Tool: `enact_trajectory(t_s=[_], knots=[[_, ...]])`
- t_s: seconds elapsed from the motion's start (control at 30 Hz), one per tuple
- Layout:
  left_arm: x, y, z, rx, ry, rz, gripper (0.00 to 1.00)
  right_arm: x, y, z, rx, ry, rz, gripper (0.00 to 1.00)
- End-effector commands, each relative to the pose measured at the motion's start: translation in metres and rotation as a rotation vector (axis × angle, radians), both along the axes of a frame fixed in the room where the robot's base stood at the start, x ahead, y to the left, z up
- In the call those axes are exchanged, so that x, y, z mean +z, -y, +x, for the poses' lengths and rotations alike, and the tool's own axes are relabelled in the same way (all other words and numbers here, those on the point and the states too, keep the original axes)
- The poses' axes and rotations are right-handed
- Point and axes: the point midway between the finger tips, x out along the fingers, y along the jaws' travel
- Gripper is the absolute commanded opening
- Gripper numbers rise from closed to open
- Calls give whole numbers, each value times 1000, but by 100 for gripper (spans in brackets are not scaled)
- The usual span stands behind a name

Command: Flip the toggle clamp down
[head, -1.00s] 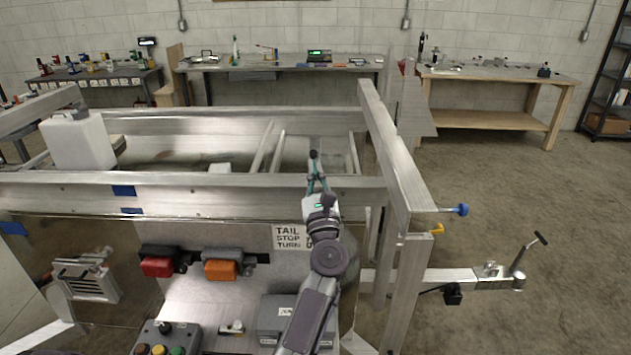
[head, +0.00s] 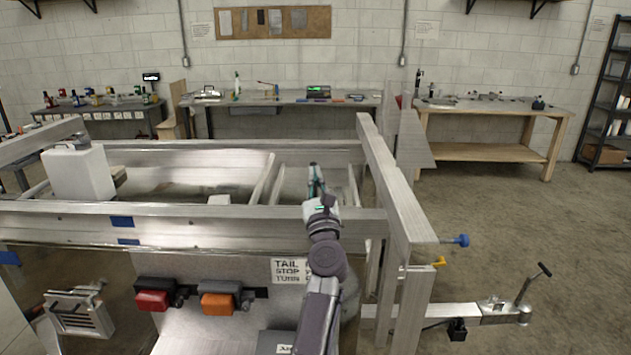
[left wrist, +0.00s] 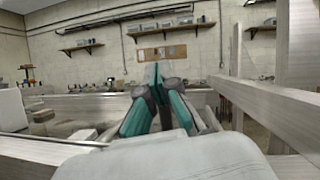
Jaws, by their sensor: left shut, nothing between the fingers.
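I cannot pick out a toggle clamp for certain in either view. On the right post of the aluminium trailer frame (head: 400,205) sit a blue knob (head: 461,240) and, below it, a small yellow handle (head: 438,262). A lever with a dark grip (head: 544,269) stands tilted on the trailer's tongue (head: 480,315). My left gripper (head: 313,168) reaches over the near rail, left of the post and apart from these parts. In the left wrist view its teal fingers (left wrist: 155,78) come together at the tips, shut and empty. My right gripper is not in view.
The near rail (head: 200,225) crosses under my left arm. A white canister (head: 78,173) stands at the left of the frame. Red (head: 152,301) and orange (head: 217,305) lights are on the near panel. Workbenches (head: 490,106) line the wall. The floor at right is clear.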

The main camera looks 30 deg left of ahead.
Motion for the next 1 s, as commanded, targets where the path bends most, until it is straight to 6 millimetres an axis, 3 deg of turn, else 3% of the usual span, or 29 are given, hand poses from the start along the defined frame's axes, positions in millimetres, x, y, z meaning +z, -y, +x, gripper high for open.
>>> enact_trajectory(t_s=[0.7, 0.87, 1.0], knots=[[7, 0, -3, 1, 10, 7, 0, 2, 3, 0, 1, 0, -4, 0], [-5, 8, -15, 1, 3, 8, 0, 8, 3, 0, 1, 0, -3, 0], [-26, 17, -30, 1, -1, 8, 0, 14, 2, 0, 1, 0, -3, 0]])
